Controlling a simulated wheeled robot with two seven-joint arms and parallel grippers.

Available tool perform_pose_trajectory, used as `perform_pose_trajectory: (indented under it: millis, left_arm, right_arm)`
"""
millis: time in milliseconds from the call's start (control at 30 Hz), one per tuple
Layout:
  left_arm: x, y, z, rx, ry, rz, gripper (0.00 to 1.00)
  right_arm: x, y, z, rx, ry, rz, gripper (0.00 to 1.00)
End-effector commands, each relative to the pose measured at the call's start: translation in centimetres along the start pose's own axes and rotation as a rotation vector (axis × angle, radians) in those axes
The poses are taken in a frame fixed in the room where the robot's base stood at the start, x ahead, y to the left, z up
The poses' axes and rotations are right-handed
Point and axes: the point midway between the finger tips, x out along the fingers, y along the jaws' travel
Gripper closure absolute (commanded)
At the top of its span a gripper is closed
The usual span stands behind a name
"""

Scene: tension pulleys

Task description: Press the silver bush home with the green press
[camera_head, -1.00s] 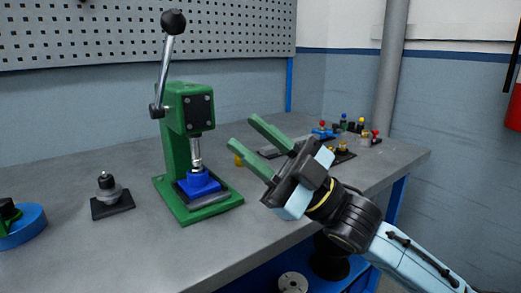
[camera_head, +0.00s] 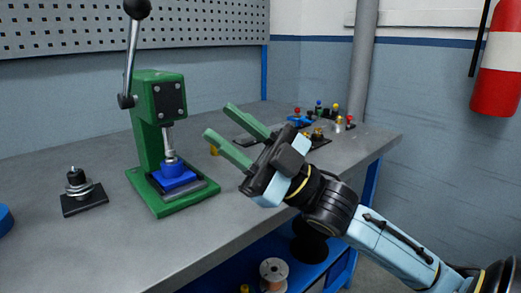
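The green press (camera_head: 158,110) stands upright on the bench. Its lever (camera_head: 131,60) points up, with a black ball on top. Below its silver ram (camera_head: 169,142) sits a blue block (camera_head: 174,178) on the press base. I cannot make out a separate silver bush there; the ram's tip meets the blue piece closely. A black stand (camera_head: 84,203) left of the press carries silvery ring-shaped parts (camera_head: 78,190) around a dark post. My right gripper (camera_head: 218,120) is open and empty, its green fingers apart, to the right of the press. My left gripper is out of view.
Small coloured-knob parts (camera_head: 318,117) stand at the bench's back right. A blue round thing (camera_head: 4,220) shows at the left edge. The bench (camera_head: 110,245) is clear in front. A spool (camera_head: 273,272) lies on the lower shelf.

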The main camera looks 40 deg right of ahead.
Motion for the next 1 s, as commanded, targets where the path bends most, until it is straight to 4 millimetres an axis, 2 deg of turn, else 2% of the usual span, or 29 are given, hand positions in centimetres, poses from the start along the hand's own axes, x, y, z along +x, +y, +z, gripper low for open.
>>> perform_pose_trajectory:
  millis: [100, 567, 1000]
  left_arm:
    - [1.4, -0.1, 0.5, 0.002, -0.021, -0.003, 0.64]
    - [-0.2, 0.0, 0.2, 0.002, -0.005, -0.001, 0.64]
    - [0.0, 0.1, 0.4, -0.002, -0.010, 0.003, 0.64]
  right_arm:
    - [-0.6, -0.1, 0.1, 0.002, -0.003, 0.001, 0.66]
    - [-6.2, -0.1, 0.1, 0.003, -0.005, 0.001, 0.66]
    - [-11.9, 0.0, 0.1, 0.001, -0.004, 0.002, 0.66]
